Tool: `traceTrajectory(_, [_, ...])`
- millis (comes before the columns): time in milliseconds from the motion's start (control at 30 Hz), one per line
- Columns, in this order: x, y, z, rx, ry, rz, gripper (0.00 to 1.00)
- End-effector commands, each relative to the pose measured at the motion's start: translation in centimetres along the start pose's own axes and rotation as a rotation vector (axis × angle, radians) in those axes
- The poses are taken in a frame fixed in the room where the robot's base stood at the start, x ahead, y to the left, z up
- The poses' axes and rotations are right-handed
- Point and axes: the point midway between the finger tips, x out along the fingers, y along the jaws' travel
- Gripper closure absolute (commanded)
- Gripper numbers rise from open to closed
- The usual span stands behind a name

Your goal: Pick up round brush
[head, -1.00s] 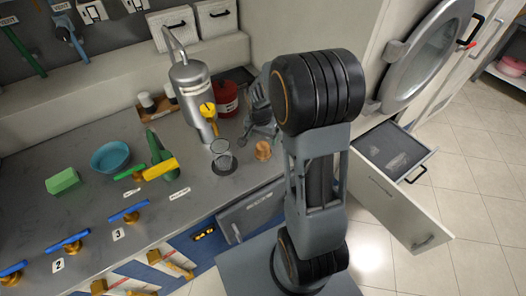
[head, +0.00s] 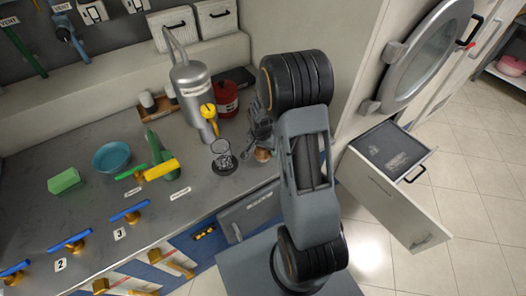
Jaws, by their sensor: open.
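A small round brown object (head: 262,155), which looks like the round brush, stands on the grey counter near its front edge. My gripper (head: 256,141) is just above and behind it in the head view, pointing down, and partly hidden by my own arm. Its jaws are open and appear empty. Whether the fingers touch the brown object or are around it cannot be told. The right side of the brown object is close to my arm in the picture.
A teal bowl (head: 111,158) and green block (head: 64,181) lie farther left. An open drawer (head: 385,190) juts out at right.

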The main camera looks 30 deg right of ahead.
Motion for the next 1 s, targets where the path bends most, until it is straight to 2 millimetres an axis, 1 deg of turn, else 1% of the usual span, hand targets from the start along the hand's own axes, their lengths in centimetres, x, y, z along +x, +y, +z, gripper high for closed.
traceTrajectory(67, [-0.02, -0.01, -0.01, 0.0, 0.0, 0.0, 0.14])
traceTrajectory(700, [-0.07, -0.02, -0.01, 0.0, 0.001, -0.001, 0.74])
traceTrajectory(867, [-0.08, -0.02, -0.02, 0.0, 0.001, -0.001, 0.74])
traceTrajectory(1000, [-0.46, -0.05, -0.1, 0.0, 0.002, -0.002, 0.74])
